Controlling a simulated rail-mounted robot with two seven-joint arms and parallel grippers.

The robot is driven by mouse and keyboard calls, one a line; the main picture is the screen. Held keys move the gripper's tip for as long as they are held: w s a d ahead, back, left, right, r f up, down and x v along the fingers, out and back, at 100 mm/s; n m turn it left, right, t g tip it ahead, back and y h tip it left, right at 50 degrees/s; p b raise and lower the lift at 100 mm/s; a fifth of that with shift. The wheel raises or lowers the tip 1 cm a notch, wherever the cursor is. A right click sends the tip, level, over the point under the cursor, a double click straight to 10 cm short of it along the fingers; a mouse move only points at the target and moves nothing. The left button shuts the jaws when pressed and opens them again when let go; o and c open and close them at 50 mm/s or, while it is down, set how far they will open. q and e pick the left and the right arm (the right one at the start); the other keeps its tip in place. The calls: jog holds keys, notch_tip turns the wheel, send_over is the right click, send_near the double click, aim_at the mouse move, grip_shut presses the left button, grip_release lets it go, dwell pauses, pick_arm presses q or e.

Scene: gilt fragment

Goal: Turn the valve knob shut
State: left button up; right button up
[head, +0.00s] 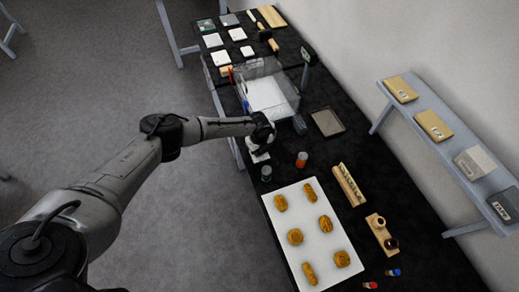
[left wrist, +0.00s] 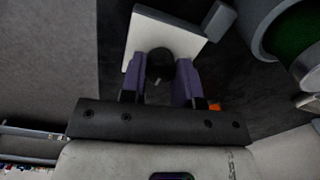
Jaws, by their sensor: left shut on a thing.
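The valve knob (left wrist: 160,64) shows in the left wrist view as a dark round knob on a pale square plate (left wrist: 143,35). My left gripper (left wrist: 159,78) has its two purple fingers on either side of the knob and is shut on it. In the head view my left gripper (head: 262,138) is over the plate (head: 259,157) at the table's left edge, and it hides the knob there. How far the knob is turned cannot be told. My right gripper is in neither view.
A jar with green inside (left wrist: 292,32) stands close by at the right in the left wrist view. A clear-walled box (head: 284,82) stands just behind.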

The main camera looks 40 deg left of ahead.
pick_arm(q)
jog(key=n+p, duration=0.1)
jog(key=n, duration=0.2)
jog(key=shift+r+n, duration=0.1)
jog(key=shift+n, duration=0.3)
jog(key=n+p, duration=0.2)
jog(key=n, duration=0.3)
jog(key=shift+d, duration=0.1)
jog(key=n+p, duration=0.1)
jog(key=n, duration=0.3)
jog(key=n+p, duration=0.2)
jog(key=n, duration=0.2)
jog(key=shift+w, duration=0.1)
jog(key=shift+n, duration=0.6)
